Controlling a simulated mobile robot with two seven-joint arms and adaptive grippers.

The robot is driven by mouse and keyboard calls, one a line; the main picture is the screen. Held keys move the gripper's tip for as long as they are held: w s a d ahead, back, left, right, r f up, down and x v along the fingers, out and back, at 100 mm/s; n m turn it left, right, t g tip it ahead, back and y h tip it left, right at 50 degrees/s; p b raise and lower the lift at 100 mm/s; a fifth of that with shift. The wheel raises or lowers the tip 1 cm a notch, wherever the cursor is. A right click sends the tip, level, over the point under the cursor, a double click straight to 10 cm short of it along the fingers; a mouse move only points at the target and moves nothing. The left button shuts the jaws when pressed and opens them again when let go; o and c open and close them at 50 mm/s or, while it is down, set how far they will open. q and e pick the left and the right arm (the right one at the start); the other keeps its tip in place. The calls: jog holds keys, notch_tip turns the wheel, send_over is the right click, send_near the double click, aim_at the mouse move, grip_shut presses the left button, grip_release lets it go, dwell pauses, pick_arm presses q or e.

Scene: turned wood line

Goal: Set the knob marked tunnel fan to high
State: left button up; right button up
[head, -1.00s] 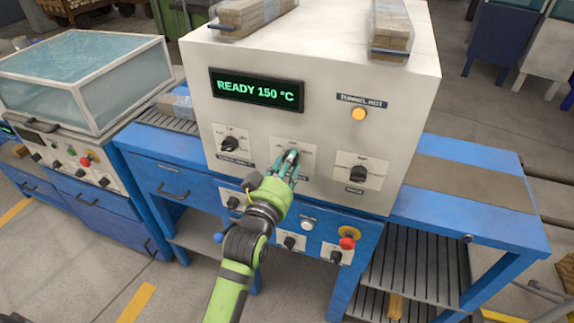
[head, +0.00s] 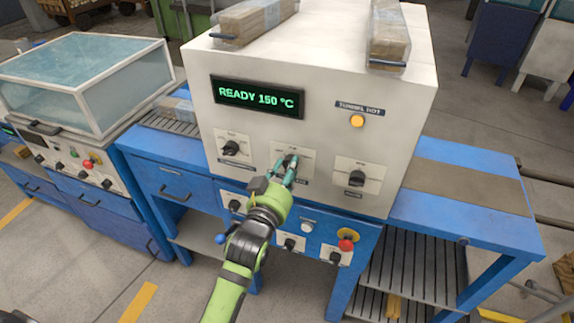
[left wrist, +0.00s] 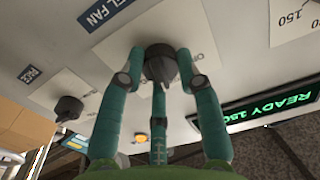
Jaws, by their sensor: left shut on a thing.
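The tunnel fan knob (head: 287,159) is a dark round knob on a pale plate, the middle of three on the white oven front. In the left wrist view the knob (left wrist: 159,66) sits beside a label ending in "EL FAN" (left wrist: 104,14). My left gripper (head: 284,168) is shut around this knob; its teal fingers (left wrist: 160,72) touch its sides. The knob's white pointer mark faces down in the wrist view. The setting words around it are partly covered, so I cannot read which it points to. My right gripper is not in view.
Similar knobs sit to the left (head: 231,148) and right (head: 356,178). The display (head: 258,96) reads READY 150 °C, and an amber lamp (head: 357,121) is lit. A red button (head: 345,245) and more knobs are on the blue panel below.

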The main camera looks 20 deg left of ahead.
pick_arm(q)
jog(key=m+p, duration=0.1)
jog(key=m, duration=0.2)
jog(key=m+p, duration=0.1)
jog(key=m, duration=0.2)
jog(key=m+p, duration=0.1)
jog(key=m, duration=0.1)
jog(key=shift+s+a+f+m, duration=0.1)
jog(key=shift+f+m, duration=0.3)
dwell(0.4)
jog(key=o, duration=1.1)
jog(key=shift+c, duration=0.2)
jog(key=shift+o, duration=0.4)
jog(key=shift+a+r, duration=0.1)
jog(key=shift+r, duration=0.1)
